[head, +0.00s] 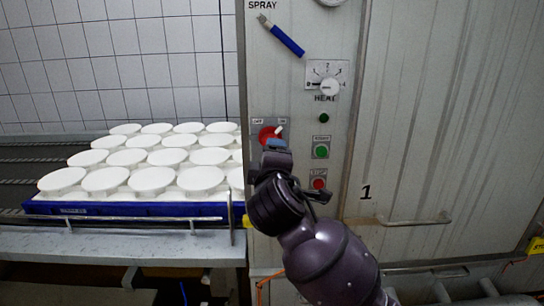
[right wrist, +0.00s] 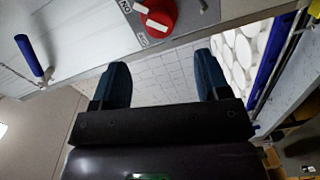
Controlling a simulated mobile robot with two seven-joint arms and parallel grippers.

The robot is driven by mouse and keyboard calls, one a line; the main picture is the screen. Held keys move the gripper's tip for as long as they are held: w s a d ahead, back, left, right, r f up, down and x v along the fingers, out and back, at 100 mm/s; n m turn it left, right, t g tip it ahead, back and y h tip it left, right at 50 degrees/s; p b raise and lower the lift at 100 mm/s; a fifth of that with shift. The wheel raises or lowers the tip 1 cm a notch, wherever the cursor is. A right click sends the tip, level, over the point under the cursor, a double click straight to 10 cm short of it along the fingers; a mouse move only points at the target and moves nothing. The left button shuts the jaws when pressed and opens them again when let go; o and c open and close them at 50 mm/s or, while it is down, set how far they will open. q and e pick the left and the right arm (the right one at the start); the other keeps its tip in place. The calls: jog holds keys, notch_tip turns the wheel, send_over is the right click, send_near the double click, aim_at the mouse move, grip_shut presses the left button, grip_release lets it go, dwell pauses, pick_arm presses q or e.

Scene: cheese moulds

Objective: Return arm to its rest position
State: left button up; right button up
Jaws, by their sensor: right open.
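My right gripper (head: 274,146) is raised in front of the control panel (head: 343,176) in the head view, just below the red rotary switch (head: 268,134). In the right wrist view the two blue fingers of the gripper (right wrist: 162,84) are spread apart with nothing between them. The red switch (right wrist: 157,15) shows beyond the fingers at the top, apart from them. My left gripper is in neither view.
A blue tray (head: 140,209) of white cheese moulds (head: 153,180) stands on the conveyor at left. The panel carries a heat dial (head: 328,86), a green button (head: 321,151), a red button (head: 319,184) and a blue-handled lever (head: 287,40). A door handle (head: 412,222) juts out at right.

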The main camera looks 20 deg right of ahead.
jog(key=shift+s, duration=0.15)
dwell(0.3)
jog(key=w+a+f+m+t+y, duration=0.1)
jog(key=w+a+t+y, duration=0.1)
jog(key=a+y, duration=0.35)
jog(key=s+d+f+m+g+y, duration=0.1)
jog(key=s+d+f+m, duration=0.15)
jog(key=f, duration=0.55)
jog(key=s+d+f+m+g+y, duration=0.1)
jog(key=s+d+f+m+y, duration=0.15)
jog(key=f, duration=0.45)
jog(key=s+d+f+m+g+h, duration=0.2)
jog(key=s+d+f, duration=0.3)
jog(key=s+f, duration=0.6)
jog(key=s+d+f+m+g+h, duration=0.2)
jog(key=s+d+f, duration=0.3)
jog(key=s+f, duration=0.7)
notch_tip(320, 180, down, 2)
jog(key=shift+s+d+f+m+g, duration=0.1)
jog(key=shift+s+d+m+g, duration=0.3)
jog(key=shift+m, duration=0.5)
